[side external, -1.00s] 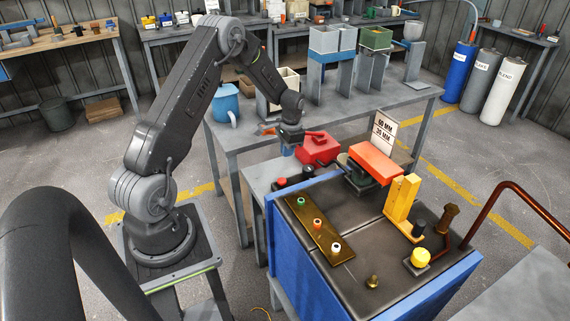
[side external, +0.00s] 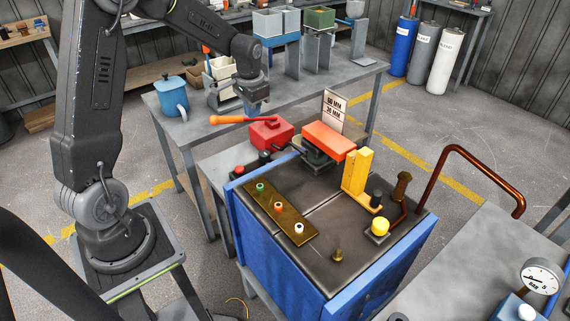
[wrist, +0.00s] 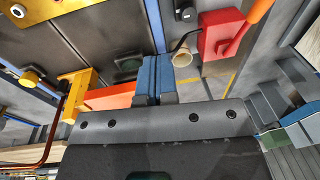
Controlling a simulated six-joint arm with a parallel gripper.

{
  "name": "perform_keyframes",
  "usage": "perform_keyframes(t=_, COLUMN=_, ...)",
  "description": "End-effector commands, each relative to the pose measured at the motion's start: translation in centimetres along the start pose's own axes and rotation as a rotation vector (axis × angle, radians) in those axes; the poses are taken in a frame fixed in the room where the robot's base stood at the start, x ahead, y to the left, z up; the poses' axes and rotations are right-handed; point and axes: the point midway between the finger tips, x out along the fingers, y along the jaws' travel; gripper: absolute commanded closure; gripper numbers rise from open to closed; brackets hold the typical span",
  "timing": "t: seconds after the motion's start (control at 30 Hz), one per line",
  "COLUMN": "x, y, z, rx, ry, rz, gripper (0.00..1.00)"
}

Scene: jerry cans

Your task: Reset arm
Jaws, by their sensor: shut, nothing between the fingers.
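My gripper (side external: 257,108) hangs above the work area in the side view, over the grey bench and just behind the red box (side external: 270,134). Its two blue fingers (wrist: 156,80) are together and empty in the wrist view. The arm's lower link stands nearly upright and the upper link slopes down to the right. The red box, with its lever ending in an orange handle (side external: 228,120), stands below the gripper. It also shows in the wrist view (wrist: 214,40), apart from the fingers.
The blue machine (side external: 275,250) carries an orange block (side external: 328,141), a yellow bracket (side external: 356,176) and a brass strip (side external: 279,212). A blue jug (side external: 173,96) and grey stands (side external: 318,52) are on the bench. Cylinders (side external: 421,52) stand at the back.

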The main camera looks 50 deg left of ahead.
Motion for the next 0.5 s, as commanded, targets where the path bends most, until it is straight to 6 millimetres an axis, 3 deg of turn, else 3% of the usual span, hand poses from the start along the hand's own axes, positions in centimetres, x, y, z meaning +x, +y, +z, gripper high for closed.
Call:
perform_keyframes(t=0.03, x=-2.5, y=1.6, z=0.5, rx=0.003, ry=0.034, rz=-0.007, gripper=1.00)
perform_keyframes(t=0.2, x=-8.6, y=6.6, z=3.4, rx=-0.004, ry=0.128, rz=-0.009, gripper=1.00)
perform_keyframes(t=0.3, x=-11.4, y=9.4, z=5.8, rx=-0.007, ry=0.184, rz=-0.002, gripper=1.00)
perform_keyframes(t=0.5, x=-15.3, y=14.1, z=11.5, rx=-0.012, ry=0.296, rz=0.030, gripper=1.00)
